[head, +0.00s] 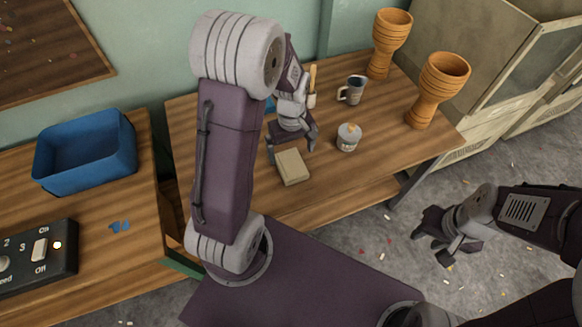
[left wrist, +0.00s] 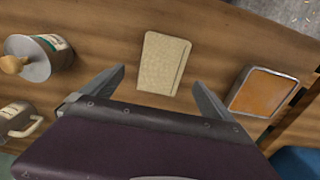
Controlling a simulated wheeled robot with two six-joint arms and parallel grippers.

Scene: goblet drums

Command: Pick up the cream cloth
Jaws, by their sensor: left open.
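The cream cloth (head: 292,167) lies folded flat on the wooden table, near its front edge in the head view. It also shows in the left wrist view (left wrist: 163,63), a little beyond and between my fingertips. My left gripper (head: 292,150) is open and empty above the table, just behind the cloth in the head view. Its two fingers show apart in the left wrist view (left wrist: 158,85). My right gripper (head: 438,245) hangs over the floor at the right, away from the table; its fingers look apart with nothing between them.
Two goblet drums (head: 438,90) (head: 390,43) stand at the right. An orange-topped square item (left wrist: 263,92) lies near my gripper. A blue bin (head: 85,150) is on the left table.

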